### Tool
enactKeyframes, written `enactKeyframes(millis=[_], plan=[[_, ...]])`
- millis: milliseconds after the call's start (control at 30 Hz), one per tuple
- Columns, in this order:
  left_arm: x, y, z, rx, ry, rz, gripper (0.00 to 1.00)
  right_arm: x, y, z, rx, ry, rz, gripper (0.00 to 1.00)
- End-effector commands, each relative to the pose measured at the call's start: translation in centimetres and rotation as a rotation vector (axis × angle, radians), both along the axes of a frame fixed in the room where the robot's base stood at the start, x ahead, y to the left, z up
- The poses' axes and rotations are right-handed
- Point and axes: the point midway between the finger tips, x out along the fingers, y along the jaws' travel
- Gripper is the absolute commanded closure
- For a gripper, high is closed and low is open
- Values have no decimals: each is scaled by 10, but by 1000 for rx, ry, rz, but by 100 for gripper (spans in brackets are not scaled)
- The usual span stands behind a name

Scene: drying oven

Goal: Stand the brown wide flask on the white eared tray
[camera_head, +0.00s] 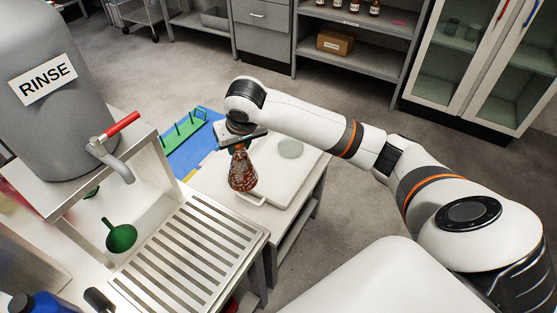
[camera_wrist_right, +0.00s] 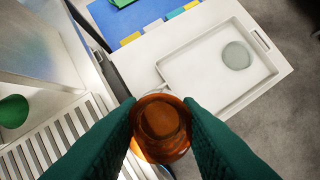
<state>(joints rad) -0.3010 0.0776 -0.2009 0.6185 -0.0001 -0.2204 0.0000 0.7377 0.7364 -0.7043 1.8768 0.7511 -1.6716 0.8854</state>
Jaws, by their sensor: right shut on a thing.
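The brown wide flask (camera_head: 242,172) is a conical amber vessel. My right gripper (camera_head: 238,146) is shut on its upper part, and the flask hangs upright in the head view. In the right wrist view the round top of the flask (camera_wrist_right: 162,122) sits between the two green fingers of the right gripper (camera_wrist_right: 162,125). The white eared tray (camera_head: 290,172) lies on a white table behind and right of the flask. In the right wrist view the tray (camera_wrist_right: 200,85) is ahead of the flask, with a pale round disc on it. My left gripper is not in view.
The pale disc (camera_head: 290,149) occupies the tray's far right part; the rest looks bare. A slatted metal rack (camera_head: 185,255), a green funnel (camera_head: 120,236) and a grey RINSE tank (camera_head: 50,95) stand left. A blue mat (camera_head: 192,152) with a green rack lies beyond.

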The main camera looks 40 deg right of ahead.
Motion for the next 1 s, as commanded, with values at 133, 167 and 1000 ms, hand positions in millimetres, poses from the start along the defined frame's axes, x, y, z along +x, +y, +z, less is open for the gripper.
enactKeyframes(millis=[133, 167, 1000], plan=[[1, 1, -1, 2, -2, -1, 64, 35, -46, -20, 0, 1, -94, 100], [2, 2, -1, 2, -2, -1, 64, 41, -55, -24, -2, 1, -111, 100], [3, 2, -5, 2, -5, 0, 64, 71, -128, -118, -23, -1, -224, 100]])
